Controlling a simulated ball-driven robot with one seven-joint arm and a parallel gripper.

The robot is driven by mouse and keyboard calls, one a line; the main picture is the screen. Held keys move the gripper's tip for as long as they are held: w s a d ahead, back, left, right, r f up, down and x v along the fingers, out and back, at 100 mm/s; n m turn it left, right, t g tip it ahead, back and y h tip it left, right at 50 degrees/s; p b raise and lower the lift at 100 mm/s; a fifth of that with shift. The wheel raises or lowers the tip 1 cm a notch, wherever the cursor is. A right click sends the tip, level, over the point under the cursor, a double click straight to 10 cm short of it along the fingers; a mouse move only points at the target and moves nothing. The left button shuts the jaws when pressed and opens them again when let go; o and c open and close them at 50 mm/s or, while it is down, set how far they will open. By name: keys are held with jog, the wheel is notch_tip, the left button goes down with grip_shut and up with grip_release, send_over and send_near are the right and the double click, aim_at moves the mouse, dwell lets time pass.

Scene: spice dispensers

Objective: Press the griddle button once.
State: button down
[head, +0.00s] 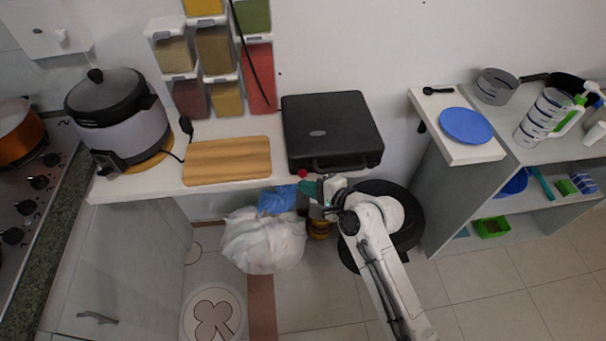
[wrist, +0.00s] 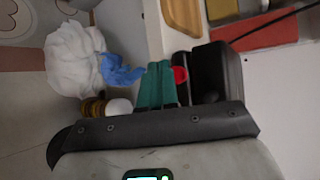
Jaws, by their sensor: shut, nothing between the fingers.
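The black griddle (head: 330,126), lid down, sits on the counter at the front edge, right of the cutting board. Its small round red button (head: 302,173) is at the front left corner. The button also shows in the wrist view (wrist: 180,75), beside the griddle's dark body (wrist: 217,68). My gripper (head: 303,187) has teal fingers, shut and empty, just in front of and below the button. In the wrist view the fingertips (wrist: 158,66) are right beside the button, on its left. I cannot tell whether they touch it.
A wooden board (head: 228,160) and a rice cooker (head: 118,118) stand on the counter (head: 135,187). Spice dispensers (head: 215,50) hang behind. A white bag (head: 262,240) and blue cloth (head: 278,199) are below the counter edge by my gripper. A blue plate (head: 466,125) lies right.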

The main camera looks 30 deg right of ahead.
jog(key=shift+w, duration=0.1)
jog(key=shift+w+d, duration=0.1)
jog(key=shift+w, duration=0.25)
jog(key=shift+w+d, duration=0.15)
jog(key=shift+w, duration=0.2)
dwell(0.8)
dwell(0.3)
jog(key=shift+s+a+p, duration=0.25)
jog(key=shift+s+p, duration=0.5)
jog(key=shift+s, duration=0.05)
jog(key=s+p, duration=0.1)
jog(key=s+a+p, duration=0.1)
jog(key=s, duration=0.1)
jog(key=s+p, duration=0.1)
jog(key=shift+s+a, duration=0.3)
jog(key=shift+s, duration=0.05)
